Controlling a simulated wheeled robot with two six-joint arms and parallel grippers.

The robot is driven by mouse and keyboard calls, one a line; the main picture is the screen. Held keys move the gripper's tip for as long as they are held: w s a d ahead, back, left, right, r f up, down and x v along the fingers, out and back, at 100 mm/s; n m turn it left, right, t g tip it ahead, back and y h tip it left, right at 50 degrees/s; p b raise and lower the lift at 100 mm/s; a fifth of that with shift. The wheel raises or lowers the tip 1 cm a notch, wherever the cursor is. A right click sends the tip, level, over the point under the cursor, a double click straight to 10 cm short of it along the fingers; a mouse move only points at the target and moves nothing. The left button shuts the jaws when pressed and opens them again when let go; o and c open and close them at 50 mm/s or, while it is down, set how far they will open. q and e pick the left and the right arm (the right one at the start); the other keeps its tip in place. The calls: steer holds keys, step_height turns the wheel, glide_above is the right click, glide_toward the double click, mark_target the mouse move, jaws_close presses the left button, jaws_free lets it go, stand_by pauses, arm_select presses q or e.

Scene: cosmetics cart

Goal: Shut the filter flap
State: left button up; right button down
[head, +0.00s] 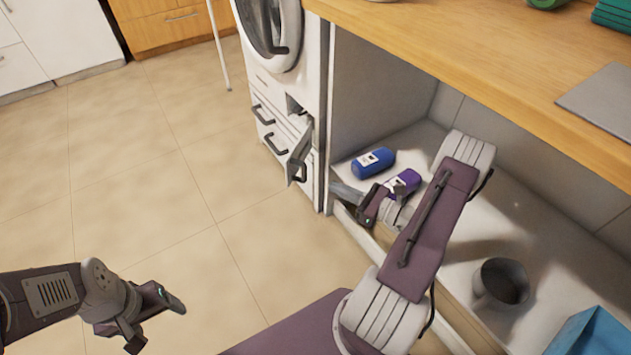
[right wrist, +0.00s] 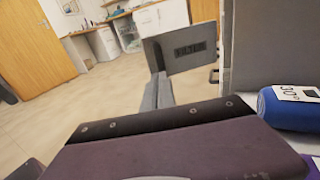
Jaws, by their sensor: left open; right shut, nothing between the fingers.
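The filter flap (head: 299,156) stands open, sticking out from the lower right front of the white washing machine (head: 310,70). In the right wrist view the flap (right wrist: 172,52) is a grey panel with a dark label, beyond my fingertips. My right gripper (head: 345,194) is shut and empty at the front edge of the shelf, to the right of the flap. Its closed fingers (right wrist: 158,92) point toward the flap; in the right wrist view they overlap its lower left edge, and I cannot tell if they touch. My left gripper (head: 165,298) is open and empty over the floor.
On the shelf (head: 470,225), a blue bottle (head: 373,163) and a purple bottle (head: 404,183) lie close to my right gripper. A dark mug (head: 500,283) and a blue box (head: 590,335) are farther right. The wooden counter (head: 480,50) overhangs the shelf. The tiled floor left is clear.

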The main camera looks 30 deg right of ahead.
steer(key=b+x, duration=0.3)
steer(key=x, duration=0.5)
steer(key=shift+s, duration=0.1)
